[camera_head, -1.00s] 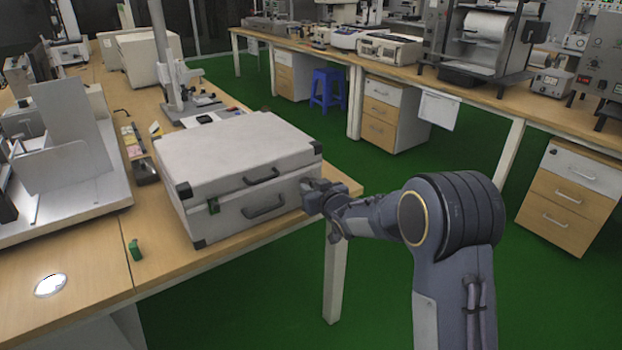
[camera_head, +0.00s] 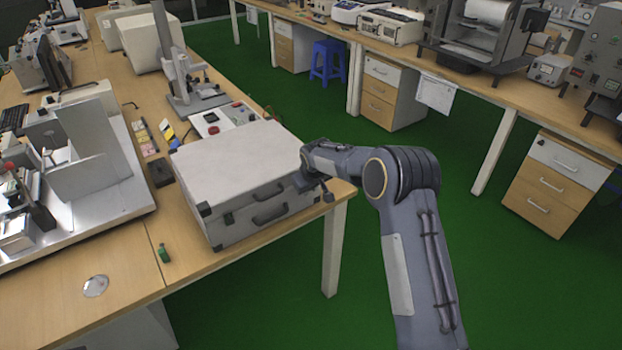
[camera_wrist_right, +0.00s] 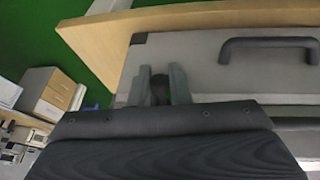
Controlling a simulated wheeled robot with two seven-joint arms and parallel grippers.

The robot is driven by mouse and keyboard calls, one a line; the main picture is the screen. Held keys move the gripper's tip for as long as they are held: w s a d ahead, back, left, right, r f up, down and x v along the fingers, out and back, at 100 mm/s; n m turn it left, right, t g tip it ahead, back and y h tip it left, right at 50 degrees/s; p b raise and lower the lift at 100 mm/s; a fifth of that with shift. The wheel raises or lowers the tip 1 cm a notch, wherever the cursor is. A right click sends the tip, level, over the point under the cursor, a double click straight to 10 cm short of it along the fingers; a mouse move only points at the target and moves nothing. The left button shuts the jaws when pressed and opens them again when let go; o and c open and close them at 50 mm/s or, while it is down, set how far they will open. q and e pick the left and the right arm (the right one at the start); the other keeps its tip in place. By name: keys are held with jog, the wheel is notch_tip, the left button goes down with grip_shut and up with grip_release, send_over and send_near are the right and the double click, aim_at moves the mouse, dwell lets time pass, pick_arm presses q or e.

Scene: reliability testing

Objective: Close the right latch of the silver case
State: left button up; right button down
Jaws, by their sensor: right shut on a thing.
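The silver case (camera_head: 235,155) stands on the wooden table with its lid down. Its front carries two dark handles and the left latch (camera_head: 229,217). My right gripper (camera_head: 310,184) is at the right end of the case's front, and hides the right latch in the head view. In the right wrist view, the case front with a handle (camera_wrist_right: 268,43) fills the upper right. There my right gripper's fingers (camera_wrist_right: 159,84) are against the case, shut on a small dark piece (camera_wrist_right: 160,90), apparently the right latch. Whether it is fastened cannot be told. My left gripper is out of view.
The table edge (camera_head: 335,190) is close to the case's right corner. A small green object (camera_head: 164,253) and a round disc (camera_head: 95,286) lie in front at left. A device with a red button (camera_head: 214,130) stands behind the case. Green floor (camera_head: 480,250) is open at right.

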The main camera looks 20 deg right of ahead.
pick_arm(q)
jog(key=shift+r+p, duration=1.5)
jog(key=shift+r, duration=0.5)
pick_arm(e)
jog(key=shift+w+a+r+g+h, duration=0.1)
jog(key=shift+w+r+g+h, duration=0.1)
jog(key=shift+g, duration=0.45)
jog(key=shift+w+r+g+h, duration=0.1)
jog(key=shift+w+g+h, duration=0.1)
jog(key=shift+g, duration=0.45)
jog(key=shift+s, duration=0.1)
jog(key=c, duration=1.4)
grip_release()
